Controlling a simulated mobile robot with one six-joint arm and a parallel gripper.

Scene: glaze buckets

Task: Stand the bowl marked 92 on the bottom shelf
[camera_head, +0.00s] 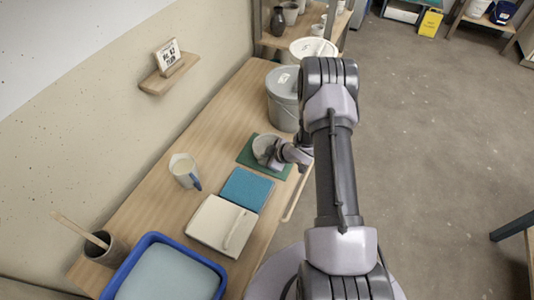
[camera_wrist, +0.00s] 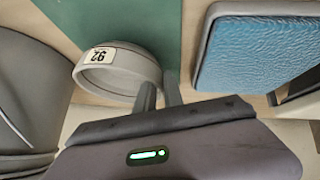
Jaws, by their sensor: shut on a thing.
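The bowl marked 92 (camera_wrist: 122,72) is pale grey, with a white label reading 92 upside down in the wrist view. In the head view the bowl (camera_head: 262,148) is over the green mat (camera_head: 247,158) on the wooden bench. My gripper (camera_head: 277,157) is shut on the bowl's near right side; its fingers show at the bowl's wall in the wrist view (camera_wrist: 160,95). I cannot tell whether the bowl touches the mat. A wooden shelf unit (camera_head: 290,42) with pots stands at the far end of the bench; its lower part is hidden.
Lidded buckets (camera_head: 283,113) stand behind the mat. A blue pad (camera_head: 246,190), a cream slab (camera_head: 214,226), a jug (camera_head: 184,171) and a blue tub (camera_head: 155,240) lie nearer. A small wall shelf (camera_head: 168,79) holds a sign. Open floor (camera_head: 440,140) lies right.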

